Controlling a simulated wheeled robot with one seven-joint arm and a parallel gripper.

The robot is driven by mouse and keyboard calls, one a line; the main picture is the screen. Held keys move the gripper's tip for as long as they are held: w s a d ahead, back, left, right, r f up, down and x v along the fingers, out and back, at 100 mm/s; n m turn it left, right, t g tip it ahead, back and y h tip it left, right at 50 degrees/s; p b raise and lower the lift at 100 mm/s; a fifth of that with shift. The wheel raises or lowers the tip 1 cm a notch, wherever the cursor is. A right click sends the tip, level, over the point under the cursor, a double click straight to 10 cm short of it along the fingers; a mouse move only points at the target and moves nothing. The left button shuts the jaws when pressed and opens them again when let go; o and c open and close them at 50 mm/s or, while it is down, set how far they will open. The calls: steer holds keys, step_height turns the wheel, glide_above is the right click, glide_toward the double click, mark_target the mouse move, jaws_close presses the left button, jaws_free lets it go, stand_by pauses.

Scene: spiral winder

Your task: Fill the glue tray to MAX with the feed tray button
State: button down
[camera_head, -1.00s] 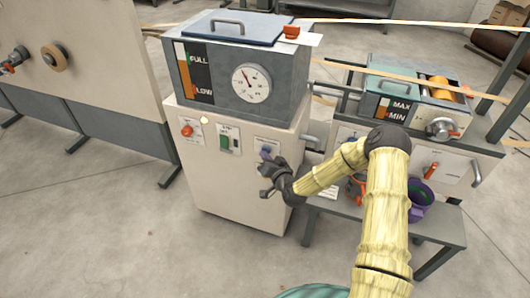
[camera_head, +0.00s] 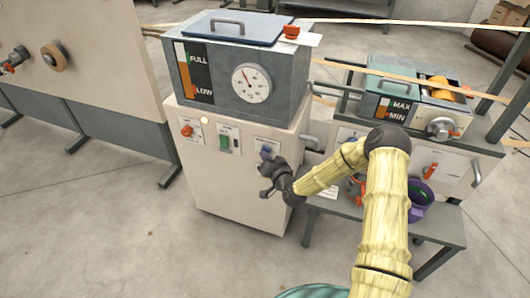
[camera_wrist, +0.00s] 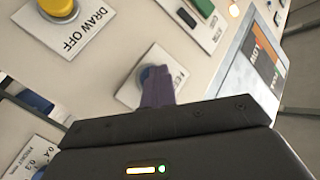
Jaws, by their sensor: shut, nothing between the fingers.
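The feed tray button shows in the wrist view as a blue round button (camera_wrist: 146,74) on a white label plate (camera_wrist: 130,92), mostly hidden behind my fingers. My gripper (camera_wrist: 158,90) is shut and empty, its tips right in front of the button; I cannot tell whether they touch it or press it in. In the head view, my gripper (camera_head: 267,158) is at the right button plate on the pale cabinet's front. The glue tray (camera_head: 405,88) stands at the right, with a MAX/MIN gauge (camera_head: 394,109) showing an orange column; its exact level is too small to read.
The pale cabinet (camera_head: 235,190) carries a grey tank (camera_head: 240,75) with a FULL/LOW gauge and dial. A green switch (camera_head: 225,143) and a red knob (camera_head: 187,131) sit left of my gripper. A purple pot (camera_head: 420,192) stands on a low bench.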

stand_by(0.6)
steer(key=shift+s+a, duration=0.3)
steer(key=shift+s, duration=0.5)
steer(key=shift+s, duration=0.1)
steer(key=s, duration=0.1)
steer(key=s+a, duration=0.1)
steer(key=s, duration=0.1)
steer(key=s+p, duration=0.1)
steer(key=shift+s+a, duration=0.25)
steer(key=shift+a, duration=0.1)
stand_by(2.7)
